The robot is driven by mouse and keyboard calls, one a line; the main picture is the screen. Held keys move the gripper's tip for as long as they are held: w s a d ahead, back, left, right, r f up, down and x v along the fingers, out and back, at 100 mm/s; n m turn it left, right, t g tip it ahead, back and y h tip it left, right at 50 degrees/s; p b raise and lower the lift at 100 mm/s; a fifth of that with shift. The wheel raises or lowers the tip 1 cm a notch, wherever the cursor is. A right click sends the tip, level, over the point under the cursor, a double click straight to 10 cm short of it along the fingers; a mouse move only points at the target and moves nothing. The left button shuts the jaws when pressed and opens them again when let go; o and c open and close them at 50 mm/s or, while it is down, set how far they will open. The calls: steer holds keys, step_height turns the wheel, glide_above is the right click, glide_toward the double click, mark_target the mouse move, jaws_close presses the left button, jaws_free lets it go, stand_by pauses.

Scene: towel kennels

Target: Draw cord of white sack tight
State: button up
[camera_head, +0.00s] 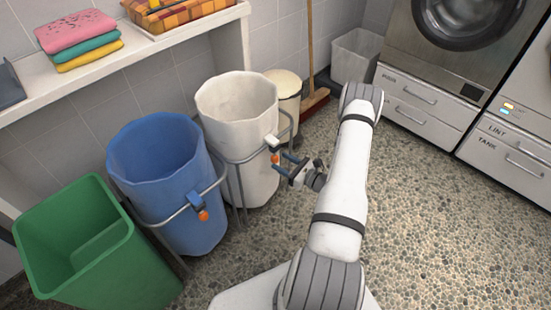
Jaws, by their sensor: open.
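The white sack (232,98) hangs wide open in a grey metal frame, right of the blue sack. A small pale cord lock (271,141) sits at its front right, with an orange cord end (276,159) just below it. My gripper (286,164) is open, its fingers pointing left at the orange end. The fingertips are very close to the orange end; I cannot tell whether they touch it or surround it. The cord itself is too small to follow around the sack.
A blue sack (165,165) with its own orange cord end (203,215) hangs left, beside a green bin (125,262). A cream bin (284,88), broom (311,60) and grey bin (355,55) stand behind. Washing machines (440,60) line the right. The pebbled floor (440,220) is clear.

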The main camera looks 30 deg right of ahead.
mark_target(275, 158)
steer(key=shift+b+x, duration=0.3)
steer(key=shift+x, duration=1.7)
steer(key=shift+c, duration=0.6)
jaws_close()
